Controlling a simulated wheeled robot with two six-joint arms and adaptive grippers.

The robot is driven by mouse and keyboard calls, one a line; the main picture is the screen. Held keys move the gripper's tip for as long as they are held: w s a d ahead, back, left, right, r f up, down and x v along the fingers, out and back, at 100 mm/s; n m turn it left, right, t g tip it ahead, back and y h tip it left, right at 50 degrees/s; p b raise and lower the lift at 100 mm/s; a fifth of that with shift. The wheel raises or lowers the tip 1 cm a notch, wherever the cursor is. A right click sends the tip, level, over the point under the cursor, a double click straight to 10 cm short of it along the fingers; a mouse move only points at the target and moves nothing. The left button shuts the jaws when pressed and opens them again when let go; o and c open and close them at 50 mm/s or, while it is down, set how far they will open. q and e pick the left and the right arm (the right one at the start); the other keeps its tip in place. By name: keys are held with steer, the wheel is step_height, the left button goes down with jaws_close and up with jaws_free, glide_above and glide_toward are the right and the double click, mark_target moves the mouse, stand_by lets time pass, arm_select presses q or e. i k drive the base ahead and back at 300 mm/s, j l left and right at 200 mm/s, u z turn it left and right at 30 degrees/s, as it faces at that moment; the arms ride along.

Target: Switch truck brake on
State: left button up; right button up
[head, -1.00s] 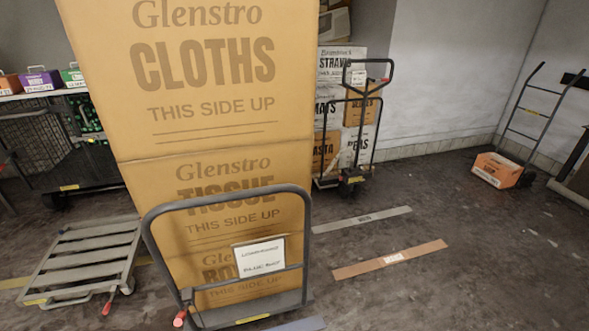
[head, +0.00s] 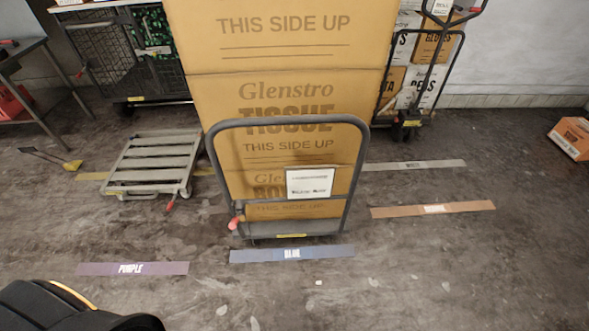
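A platform truck with a dark grey push handle (head: 287,122) stands in the middle of the head view. Tall stacked cardboard boxes (head: 290,90) load its deck, and a white label card (head: 310,183) hangs on the handle frame. A small red-tipped lever (head: 235,222), which looks like the brake, sits at the lower left of the handle frame; its setting is hard to tell. A black part of my own arm with an orange stripe shows at the lower left. Neither gripper is in view, and nothing of mine touches the truck.
A blue floor strip (head: 291,254) lies just in front of the truck, a purple strip (head: 132,268) to its left. A low slatted cart (head: 152,162) stands left. Another loaded truck (head: 420,75) stands behind right. The front floor is clear.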

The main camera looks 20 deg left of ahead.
mark_target(236, 219)
steer(key=j+z, duration=0.1)
steer(key=j, duration=0.35)
steer(key=j+z, duration=0.1)
steer(key=j, duration=0.4)
steer(key=j+z, duration=0.1)
steer(key=j, duration=0.35)
steer(key=k+j+z, duration=0.15)
steer(key=j, duration=0.3)
steer(key=j+z, duration=0.1)
steer(key=j, duration=0.4)
steer(key=k+j+z, duration=0.1)
steer(key=j, duration=0.35)
steer(key=k+j+z, duration=0.1)
steer(key=j, duration=0.35)
steer(key=k+j+z, duration=0.1)
steer(key=j, duration=0.3)
